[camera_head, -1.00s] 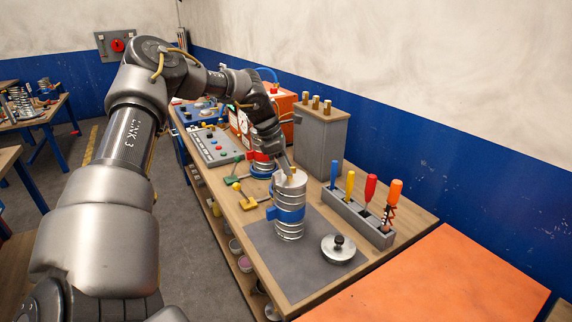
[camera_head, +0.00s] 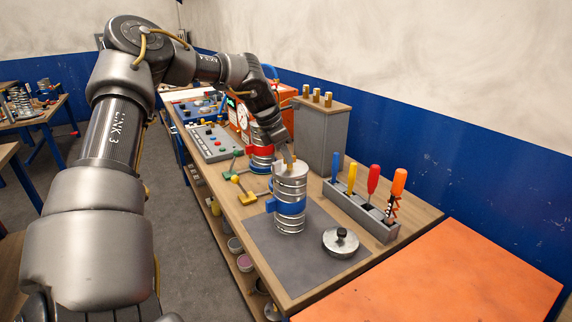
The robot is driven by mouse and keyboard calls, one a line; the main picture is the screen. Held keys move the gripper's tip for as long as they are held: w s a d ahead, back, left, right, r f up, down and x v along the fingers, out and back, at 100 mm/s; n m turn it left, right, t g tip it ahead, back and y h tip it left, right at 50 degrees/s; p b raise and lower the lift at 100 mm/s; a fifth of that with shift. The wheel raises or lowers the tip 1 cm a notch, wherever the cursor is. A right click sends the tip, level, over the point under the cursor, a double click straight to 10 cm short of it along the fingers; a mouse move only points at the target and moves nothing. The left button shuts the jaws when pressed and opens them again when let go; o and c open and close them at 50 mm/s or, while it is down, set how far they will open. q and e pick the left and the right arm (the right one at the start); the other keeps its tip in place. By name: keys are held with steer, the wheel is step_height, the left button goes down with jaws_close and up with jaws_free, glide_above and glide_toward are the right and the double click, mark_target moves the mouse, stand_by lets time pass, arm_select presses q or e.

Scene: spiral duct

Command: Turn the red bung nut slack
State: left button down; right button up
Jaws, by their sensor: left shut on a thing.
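A silver spiral duct (camera_head: 290,225) with a blue band (camera_head: 291,208) stands upright on a grey mat. My left gripper (camera_head: 289,156) comes down onto its top from behind and left. It is shut on a small tan piece at the top rim, mostly hidden by the fingers. A red ring (camera_head: 262,151) shows on a second, blue-based cylinder behind, partly covered by my left wrist. I cannot tell which red part is the bung nut. My right gripper is out of view.
A round silver lid with a black knob (camera_head: 341,242) lies on the grey mat (camera_head: 300,265). A rack (camera_head: 362,212) of screwdrivers stands to the right. Green and yellow levers (camera_head: 243,191) are left of the duct. A grey box (camera_head: 320,140) stands behind. The orange tabletop (camera_head: 450,280) is clear.

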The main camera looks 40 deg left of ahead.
arm_select(q)
steer(key=n+b, duration=0.1)
steer(key=n+y+b, duration=0.1)
steer(key=n+b, duration=0.1)
steer(key=shift+d+f+n+t+b, duration=0.2)
steer(key=shift+f+n+t+b, duration=0.1)
steer(key=shift+n+b, duration=0.1)
steer(key=n+b, duration=0.1)
steer(key=n+y, duration=0.1)
steer(key=shift+d+r+n+y+b, duration=0.15)
steer(key=shift+n+y+b, duration=0.15)
steer(key=shift+b, duration=0.1)
steer(key=n, duration=0.1)
steer(key=n+y, duration=0.1)
steer(key=shift+d+r+n+b, duration=0.15)
steer(key=shift+n+b, duration=0.15)
steer(key=shift+d+n+g+y+p, duration=0.1)
steer(key=shift+n+g+y+p, duration=0.35)
steer(key=shift+n, duration=1.05)
steer(key=c, duration=1.5)
jaws_free()
steer(key=shift+c, duration=0.2)
steer(key=shift+r, duration=0.1)
